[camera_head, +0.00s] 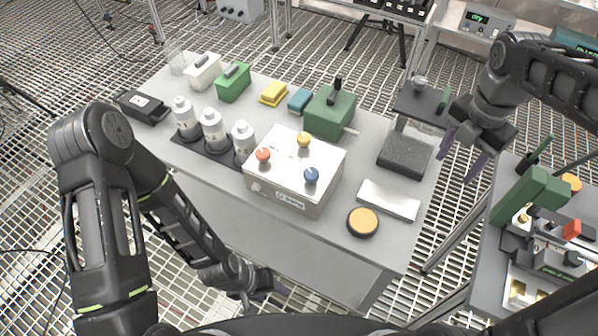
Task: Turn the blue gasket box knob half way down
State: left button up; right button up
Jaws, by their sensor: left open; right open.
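A silver metal box (275,187) with a label on its front stands near the middle of the grey table. A blue knob (311,174) sits on its top at the front right corner. A red knob (263,155) and a yellow knob (304,139) are on the same top. How far the blue knob is turned is too small to tell. My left gripper (268,288) is low in front of the table, below the box and apart from it; its fingers are partly hidden. My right gripper (462,153) is open and empty beyond the table's right edge, far from the knob.
Three white bottles (212,131) stand left of the box. A green box (330,111) is behind it. An orange-topped round tin (363,222) and a white cloth-like strip (389,199) lie to its right, near a black stand (405,153). The table front is clear.

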aim_at(311, 174)
jog(key=k, duration=1)
